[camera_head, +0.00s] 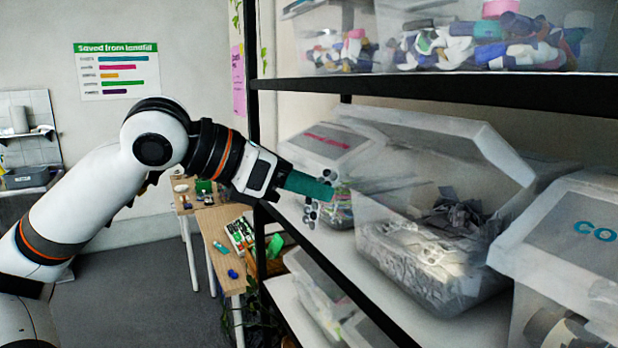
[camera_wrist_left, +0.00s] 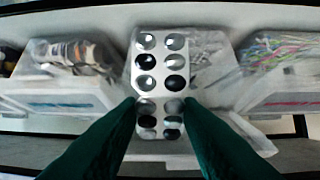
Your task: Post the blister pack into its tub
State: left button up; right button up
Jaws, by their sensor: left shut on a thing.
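A silver blister pack with rows of round pockets (camera_head: 311,213) hangs from the fingertips of my left gripper (camera_head: 325,190). In the left wrist view the pack (camera_wrist_left: 160,72) stands upright between the two dark green fingers (camera_wrist_left: 161,108), which are shut on its lower part. The open clear tub (camera_head: 372,215) sits on the middle shelf to the right of the gripper, with grey-silver packs heaped inside. Its translucent lid (camera_head: 455,140) is raised. The pack is outside the tub in the head view. In the wrist view it covers part of the tub behind it. My right gripper is not in view.
A tub with a pink label (camera_head: 328,140) stands on the far side, and a tub with blue lettering (camera_head: 560,225) stands nearer. The black edge of the upper shelf (camera_head: 430,90) runs above. Small tables (camera_head: 225,225) stand behind the gripper.

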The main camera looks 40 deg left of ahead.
pick_arm(q)
jog(key=shift+w+d+r+p, duration=0.1)
jog(key=shift+w+d+p, duration=0.05)
jog(key=shift+w+p, duration=0.2)
jog(key=w+d+p, duration=0.2)
jog(key=w+p, duration=0.1)
jog(key=w, duration=0.3)
jog(key=w+d+f+p, duration=0.1)
jog(key=w+d+p, duration=0.2)
jog(key=w, duration=0.3)
jog(key=w+d+f+p, duration=0.1)
jog(key=w+d+p, duration=0.2)
jog(key=w, duration=0.2)
jog(key=shift+w, duration=0.4)
jog(key=shift+w+d+f, duration=0.1)
jog(key=shift+w+d, duration=0.1)
jog(key=shift+w, duration=0.25)
jog(key=shift+w+d+f, duration=0.1)
jog(key=shift+w+d, duration=0.1)
jog(key=shift+w, duration=0.25)
jog(key=o, duration=1)
jog(key=b+v, duration=0.3)
jog(key=v, duration=0.9)
